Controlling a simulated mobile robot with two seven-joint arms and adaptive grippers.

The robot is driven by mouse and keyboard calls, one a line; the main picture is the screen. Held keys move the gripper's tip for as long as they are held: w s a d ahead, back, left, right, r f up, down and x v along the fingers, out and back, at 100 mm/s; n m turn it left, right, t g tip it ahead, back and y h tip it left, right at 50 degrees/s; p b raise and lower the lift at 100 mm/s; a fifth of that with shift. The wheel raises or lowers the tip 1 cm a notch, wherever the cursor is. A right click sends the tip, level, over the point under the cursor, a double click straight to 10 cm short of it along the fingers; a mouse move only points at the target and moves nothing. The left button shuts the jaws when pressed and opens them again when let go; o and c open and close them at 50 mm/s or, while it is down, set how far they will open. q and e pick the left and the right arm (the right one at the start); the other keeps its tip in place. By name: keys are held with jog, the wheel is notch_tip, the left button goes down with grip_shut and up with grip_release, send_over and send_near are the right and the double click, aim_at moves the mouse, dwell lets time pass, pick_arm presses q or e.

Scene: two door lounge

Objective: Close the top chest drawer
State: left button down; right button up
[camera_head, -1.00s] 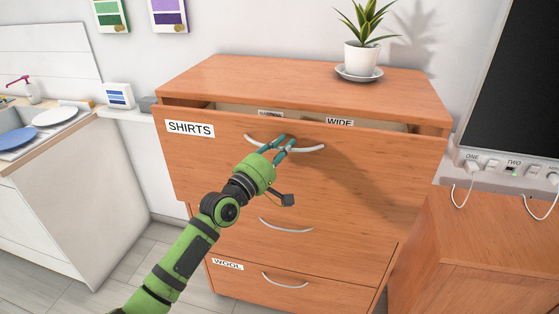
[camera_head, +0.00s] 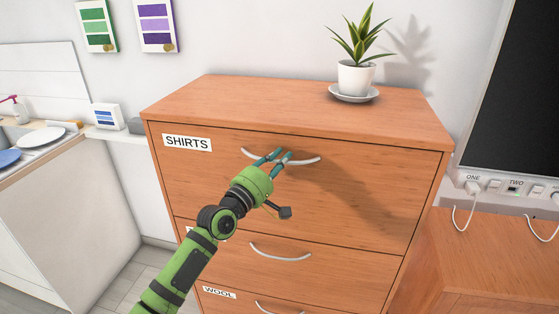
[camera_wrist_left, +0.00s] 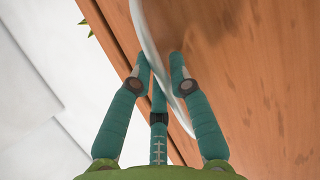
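The wooden chest's top drawer (camera_head: 350,188), labelled SHIRTS, sits flush under the chest top, with only a thin seam around its front. Its curved white handle (camera_head: 310,160) also shows in the wrist view (camera_wrist_left: 152,35). My left gripper (camera_head: 278,155) is at the handle, its teal fingertips up against the drawer front. In the wrist view the fingertips (camera_wrist_left: 160,66) stand apart, with the handle passing between them. I cannot tell whether they touch it. My right gripper is not in view.
A potted plant (camera_head: 356,78) on a saucer stands on the chest top (camera_head: 230,100). Lower drawers (camera_head: 330,260) with handles are shut below. A counter with plates (camera_head: 42,136) is at left. A wooden cabinet (camera_head: 480,260) and a dark screen (camera_head: 520,90) are at right.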

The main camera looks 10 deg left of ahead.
pick_arm(q)
jog(key=c, duration=1.1)
grip_release()
jog(key=shift+s, duration=0.1)
jog(key=v, duration=1.2)
